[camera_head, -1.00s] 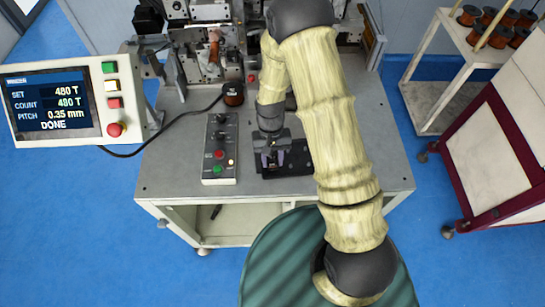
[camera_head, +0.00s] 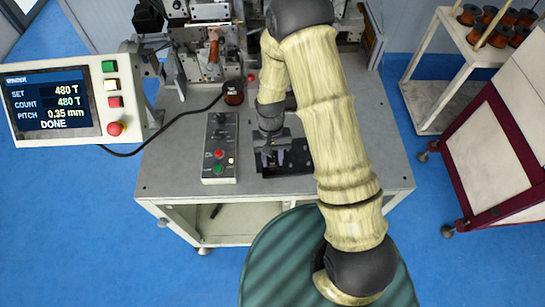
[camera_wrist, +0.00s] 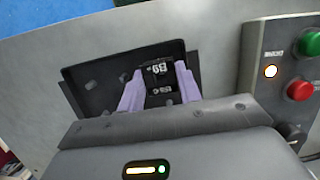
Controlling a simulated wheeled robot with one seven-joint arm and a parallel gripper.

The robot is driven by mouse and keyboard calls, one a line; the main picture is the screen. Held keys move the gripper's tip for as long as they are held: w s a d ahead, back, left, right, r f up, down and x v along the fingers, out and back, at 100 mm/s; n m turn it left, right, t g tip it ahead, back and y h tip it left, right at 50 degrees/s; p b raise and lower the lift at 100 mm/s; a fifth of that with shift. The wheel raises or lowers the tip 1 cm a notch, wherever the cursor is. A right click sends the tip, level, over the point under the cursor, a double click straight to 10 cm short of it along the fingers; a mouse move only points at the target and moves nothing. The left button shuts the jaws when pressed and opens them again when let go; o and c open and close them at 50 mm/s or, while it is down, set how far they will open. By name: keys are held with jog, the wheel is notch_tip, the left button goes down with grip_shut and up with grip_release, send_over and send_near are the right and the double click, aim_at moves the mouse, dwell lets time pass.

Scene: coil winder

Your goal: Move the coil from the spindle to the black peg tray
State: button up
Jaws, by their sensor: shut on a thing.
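The black peg tray (camera_head: 292,160) lies on the grey bench top; its pegs show as small studs in the wrist view (camera_wrist: 80,76). My gripper (camera_head: 270,158) points down over the tray's left part. The coil is within the tray's outline. Its underside is hidden, so I cannot tell whether it touches a peg or the tray floor. In the head view my arm hides part of the tray.
A control box (camera_head: 219,148) with buttons stands close left of the tray. A dark spool (camera_head: 233,93) stands behind it, near the winder (camera_head: 205,45). The screen (camera_head: 52,103) at left reads DONE. A shelf with several copper spools (camera_head: 495,22) is at back right.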

jog(key=shift+w+f+b, duration=0.1)
jog(key=shift+f+b, duration=0.65)
jog(key=shift+f, duration=0.35)
jog(key=o, duration=1.1)
jog(key=shift+c, duration=0.2)
jog(key=shift+w+r, duration=0.1)
jog(key=shift+r, duration=0.2)
jog(key=b+v, duration=0.4)
jog(key=v, duration=1.2)
jog(key=shift+r, duration=0.45)
